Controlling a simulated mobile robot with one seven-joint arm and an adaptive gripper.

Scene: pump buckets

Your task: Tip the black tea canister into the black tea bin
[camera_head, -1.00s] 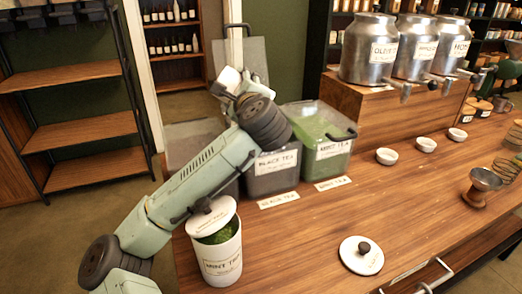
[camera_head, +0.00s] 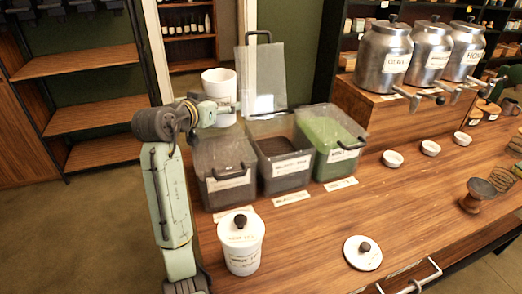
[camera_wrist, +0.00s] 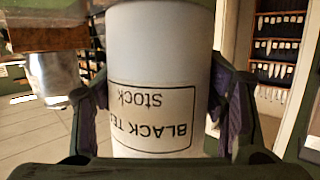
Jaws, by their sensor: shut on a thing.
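My gripper (camera_head: 216,108) is shut on a white canister (camera_head: 219,84), which looks upright in the head view, above and behind the left and middle bins. In the wrist view the canister (camera_wrist: 160,60) sits between both fingers, and its label reads "BLACK TEA STOCK", upside down in the picture. The middle bin, the black tea bin (camera_head: 290,170), is clear, holds dark contents and is open at the top. My gripper and canister are to its upper left, apart from it. The canister's contents are hidden.
A dark bin (camera_head: 230,190) stands left of the black tea bin and a green-filled mint tea bin (camera_head: 343,157) right of it. A lidded white canister (camera_head: 242,257) stands in front. A loose lid (camera_head: 361,254) lies on the table. Metal urns (camera_head: 384,55) stand on a wooden riser.

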